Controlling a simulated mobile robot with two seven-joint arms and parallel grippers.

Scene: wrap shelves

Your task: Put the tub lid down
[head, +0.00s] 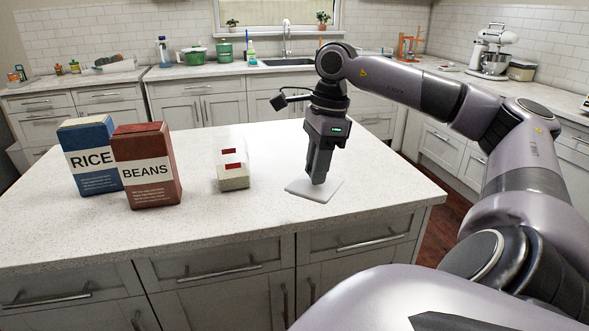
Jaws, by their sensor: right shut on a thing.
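The tub lid (302,190) is a flat, pale, square piece at the right part of the island top. My right gripper (317,181) points straight down and is shut on the lid near its middle. The lid looks level and at or very near the counter; I cannot tell if it touches. A clear tub (233,172) with red labels and pale contents in its lower part stands left of the lid, apart from it. My left gripper is not in view.
A blue rice box (90,158) and a red beans box (147,168) stand on the left of the island top (220,228). The front and middle of the island are clear. A back counter holds a sink, green pots and a stand mixer (491,52).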

